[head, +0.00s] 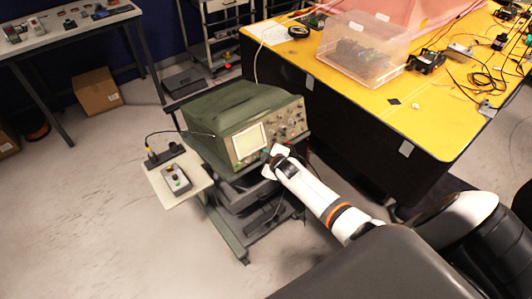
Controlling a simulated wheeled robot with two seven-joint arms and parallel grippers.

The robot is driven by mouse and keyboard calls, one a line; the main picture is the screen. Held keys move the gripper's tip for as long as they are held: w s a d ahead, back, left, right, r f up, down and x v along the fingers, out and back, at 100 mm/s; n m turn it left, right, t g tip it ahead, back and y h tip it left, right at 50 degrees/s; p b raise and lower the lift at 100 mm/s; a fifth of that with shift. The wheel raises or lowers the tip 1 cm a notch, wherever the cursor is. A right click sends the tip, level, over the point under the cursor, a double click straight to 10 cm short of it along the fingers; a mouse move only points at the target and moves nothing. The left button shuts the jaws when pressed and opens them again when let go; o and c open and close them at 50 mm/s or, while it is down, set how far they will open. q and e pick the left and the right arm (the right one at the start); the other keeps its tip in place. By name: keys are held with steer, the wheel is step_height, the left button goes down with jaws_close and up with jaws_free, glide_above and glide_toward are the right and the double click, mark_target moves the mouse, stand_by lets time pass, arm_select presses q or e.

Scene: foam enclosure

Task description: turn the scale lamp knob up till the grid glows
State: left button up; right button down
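A green oscilloscope (222,112) stands on a cart in the middle of the view, its front panel facing me. Its screen (248,141) looks pale, with a faint grid; I cannot tell whether the grid is lit. Several knobs (288,122) sit on the panel right of the screen. My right gripper (273,160) is at the panel's lower edge, below and right of the screen. It covers that part of the panel, so I cannot make out the scale lamp knob or whether the fingers touch it. The fingers are too small to read. My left gripper is not in view.
A small control box (176,180) lies on the cart's side shelf (165,190). A yellow-topped bench (380,110) with a clear plastic bin (364,50) and cables stands close at right. A cardboard box (97,91) is on the floor.

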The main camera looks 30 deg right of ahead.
steer(key=shift+f, duration=0.1)
stand_by(0.4)
steer(key=c, duration=1.5)
jaws_free()
steer(key=shift+s, duration=0.1)
steer(key=v, duration=1.2)
steer(key=shift+d+p, duration=0.1)
steer(key=shift+p, duration=0.2)
